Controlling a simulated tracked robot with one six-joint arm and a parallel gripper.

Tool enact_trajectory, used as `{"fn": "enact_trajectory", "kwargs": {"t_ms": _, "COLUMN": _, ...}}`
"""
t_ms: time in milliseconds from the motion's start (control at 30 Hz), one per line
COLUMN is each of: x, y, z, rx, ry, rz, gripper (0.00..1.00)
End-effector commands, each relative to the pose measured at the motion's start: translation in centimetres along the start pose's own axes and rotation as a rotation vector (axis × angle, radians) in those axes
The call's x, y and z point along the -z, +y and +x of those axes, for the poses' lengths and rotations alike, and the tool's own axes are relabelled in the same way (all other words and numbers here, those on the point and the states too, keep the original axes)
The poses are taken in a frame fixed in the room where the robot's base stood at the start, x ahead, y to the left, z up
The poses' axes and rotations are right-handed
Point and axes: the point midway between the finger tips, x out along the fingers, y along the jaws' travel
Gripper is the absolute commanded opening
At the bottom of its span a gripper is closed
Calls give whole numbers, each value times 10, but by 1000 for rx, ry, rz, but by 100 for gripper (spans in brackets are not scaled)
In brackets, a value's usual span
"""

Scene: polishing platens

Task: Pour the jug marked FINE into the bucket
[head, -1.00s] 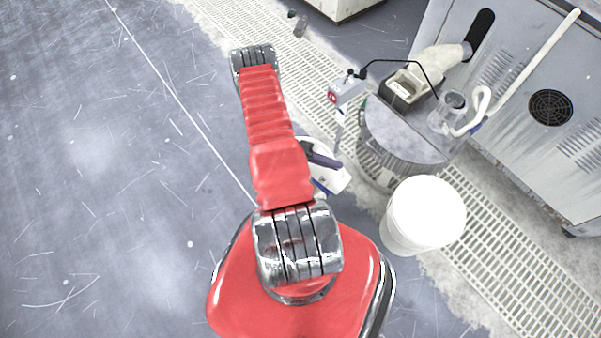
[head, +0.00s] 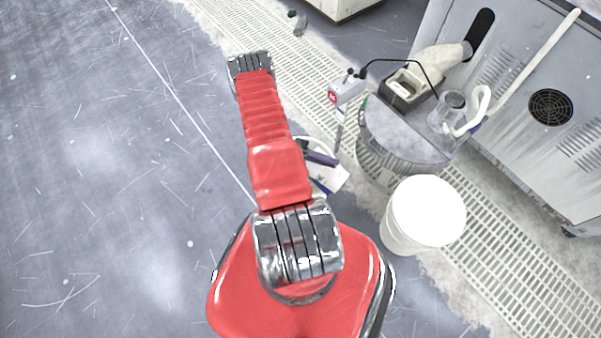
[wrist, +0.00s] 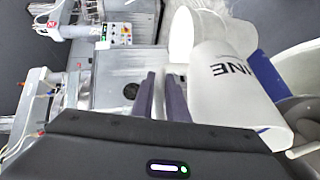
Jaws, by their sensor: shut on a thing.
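My gripper (wrist: 160,95) has two dark purple fingers. It is shut on a white jug (wrist: 225,90), held to the right of the fingers in the wrist view. The jug's lettering appears inverted there; "INE" can be read and the rest is cut off. In the head view, the jug (head: 332,179) is partly hidden behind my red arm. The white bucket (head: 403,238) stands on the floor to the right of the gripper and jug, apart from them. I cannot make out the jug's contents.
A round grey stand (head: 395,137) behind the bucket carries a clear vessel (head: 445,118) and a small dark-topped box (head: 402,88). A grey machine cabinet (head: 540,130) stands at the right. Floor grating (head: 510,265) runs beside the bucket. The left floor is open.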

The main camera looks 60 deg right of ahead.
Motion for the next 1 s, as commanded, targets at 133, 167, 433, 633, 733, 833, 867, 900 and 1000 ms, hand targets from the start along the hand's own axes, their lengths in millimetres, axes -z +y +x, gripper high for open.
{"fn": "enact_trajectory", "kwargs": {"t_ms": 133, "x": 2, "y": 0, "z": -2, "rx": -10, "ry": 1, "rz": -3, "gripper": 0}}
{"fn": "enact_trajectory", "kwargs": {"t_ms": 167, "x": 2, "y": 0, "z": -3, "rx": -12, "ry": 1, "rz": -5, "gripper": 0}}
{"fn": "enact_trajectory", "kwargs": {"t_ms": 433, "x": 4, "y": -1, "z": -7, "rx": -28, "ry": 2, "rz": -11, "gripper": 0}}
{"fn": "enact_trajectory", "kwargs": {"t_ms": 633, "x": 4, "y": -2, "z": -10, "rx": -41, "ry": 1, "rz": -17, "gripper": 0}}
{"fn": "enact_trajectory", "kwargs": {"t_ms": 733, "x": 5, "y": -2, "z": -11, "rx": -47, "ry": 1, "rz": -19, "gripper": 0}}
{"fn": "enact_trajectory", "kwargs": {"t_ms": 833, "x": 6, "y": -2, "z": -13, "rx": -54, "ry": 1, "rz": -21, "gripper": 0}}
{"fn": "enact_trajectory", "kwargs": {"t_ms": 867, "x": 6, "y": -2, "z": -13, "rx": -56, "ry": 1, "rz": -22, "gripper": 0}}
{"fn": "enact_trajectory", "kwargs": {"t_ms": 900, "x": 6, "y": -3, "z": -14, "rx": -58, "ry": 1, "rz": -23, "gripper": 0}}
{"fn": "enact_trajectory", "kwargs": {"t_ms": 1000, "x": 7, "y": -3, "z": -16, "rx": -64, "ry": 1, "rz": -26, "gripper": 0}}
